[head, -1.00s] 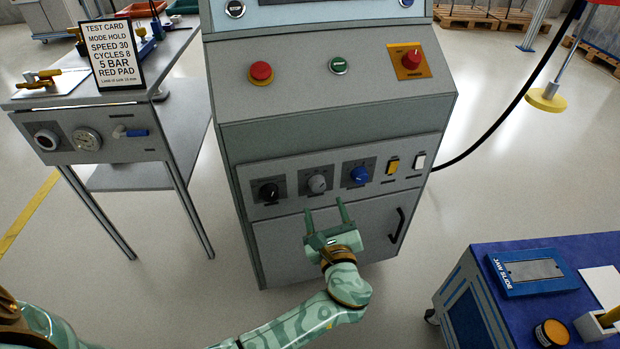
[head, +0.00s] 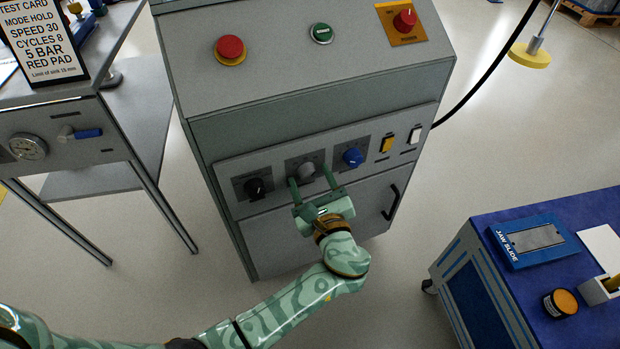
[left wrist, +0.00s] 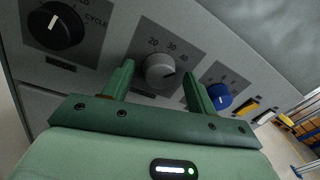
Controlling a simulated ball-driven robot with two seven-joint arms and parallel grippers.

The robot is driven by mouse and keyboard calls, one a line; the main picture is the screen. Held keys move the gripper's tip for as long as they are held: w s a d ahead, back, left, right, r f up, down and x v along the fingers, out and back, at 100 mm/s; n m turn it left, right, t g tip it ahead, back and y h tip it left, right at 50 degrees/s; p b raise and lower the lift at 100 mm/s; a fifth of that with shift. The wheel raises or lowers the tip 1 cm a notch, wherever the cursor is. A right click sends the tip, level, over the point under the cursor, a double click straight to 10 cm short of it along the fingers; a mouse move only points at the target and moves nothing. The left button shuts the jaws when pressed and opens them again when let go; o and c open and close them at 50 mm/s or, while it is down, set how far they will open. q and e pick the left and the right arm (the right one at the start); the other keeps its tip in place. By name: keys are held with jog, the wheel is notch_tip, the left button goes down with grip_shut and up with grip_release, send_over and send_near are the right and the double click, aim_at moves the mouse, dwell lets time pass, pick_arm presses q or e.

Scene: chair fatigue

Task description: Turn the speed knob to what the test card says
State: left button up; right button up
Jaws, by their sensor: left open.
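The test card (head: 42,40) stands on the side bench at upper left and reads "SPEED 30". The grey knob (head: 307,170) is the middle one of three on the machine's front panel; in the left wrist view (left wrist: 160,70) its scale shows 20, 30 and 40. My right gripper is not in view.
A black knob (head: 255,188) marked for cycles sits left of the grey one, a blue knob (head: 352,157) right. Yellow (head: 387,144) and white (head: 415,135) switches follow. A red button (head: 230,49) is above. A blue-topped cart (head: 470,236) stands at right.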

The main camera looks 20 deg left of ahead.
pick_arm(q)
jog(key=c, duration=1)
jog(key=shift+n, duration=0.4)
jog(key=shift+f, duration=0.1)
jog(key=n+b, duration=0.2)
jog(key=n, duration=0.3)
jog(key=shift+f+y, duration=0.15)
jog(key=shift+y, duration=0.15)
jog(key=shift+n+b, duration=0.5)
jog(key=shift+n, duration=0.7)
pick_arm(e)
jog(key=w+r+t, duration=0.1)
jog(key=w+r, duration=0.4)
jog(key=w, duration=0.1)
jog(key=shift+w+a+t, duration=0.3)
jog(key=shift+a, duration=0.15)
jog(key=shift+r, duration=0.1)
pick_arm(q)
jog(key=o, duration=1)
